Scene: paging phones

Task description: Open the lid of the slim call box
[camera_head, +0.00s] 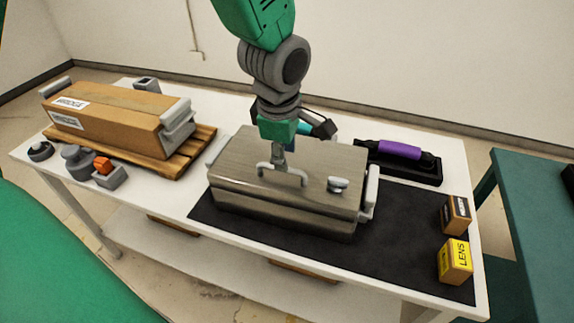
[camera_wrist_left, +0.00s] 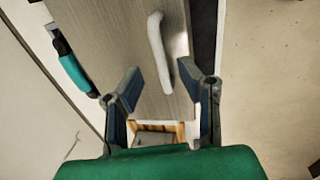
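A long grey box (camera_head: 270,203), which I take to be the slim call box, stands on a dark mat at the middle of the white table. Its lid looks shut. A pale arched handle (camera_head: 291,172) stands on top; it also shows in the left wrist view (camera_wrist_left: 157,45). Latch-like pale parts sit at its ends. My left gripper (camera_head: 279,158) points down at the lid beside the handle. In the left wrist view its two fingers (camera_wrist_left: 161,76) are apart, with the near end of the handle between them. Contact cannot be told. My right gripper is out of view.
A wooden case (camera_head: 115,115) marked BRIDGE sits on a pallet at left, small grey parts before it. A purple handset (camera_head: 399,149) lies behind right; a teal one (camera_wrist_left: 75,71) lies behind the box. Yellow (camera_head: 455,261) and brown blocks stand on the mat (camera_head: 400,235) at right.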

